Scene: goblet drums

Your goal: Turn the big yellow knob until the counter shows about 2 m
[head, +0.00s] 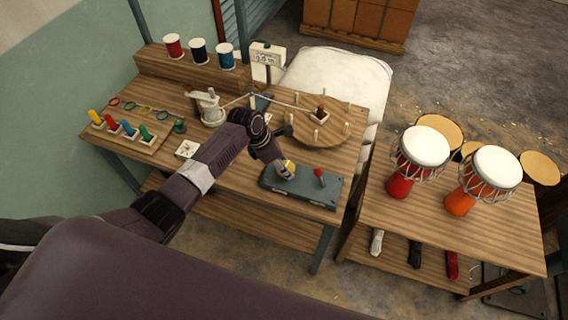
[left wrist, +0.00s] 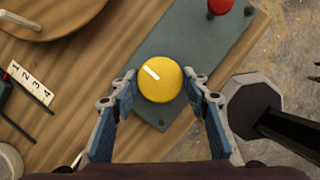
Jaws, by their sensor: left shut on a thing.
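The big yellow knob (left wrist: 160,82) has a white pointer mark aimed toward the upper left in the left wrist view. It sits on a grey-blue panel (head: 318,190) on the wooden workbench. My left gripper (left wrist: 160,84) is shut on the knob, one finger on each side of it; in the head view it (head: 285,169) comes down on the knob, which is mostly hidden. The counter (head: 265,57) is a white display at the back of the bench; its digits are small and look like 0.0 m, but I cannot read them surely. My right gripper is not in view.
A red knob (head: 320,175) stands on the same panel, right of the yellow one. A round wooden winding disc (head: 335,128) with pegs lies behind. Two goblet drums (head: 425,147) stand on the right table. Coloured spools (head: 198,50) line the back shelf.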

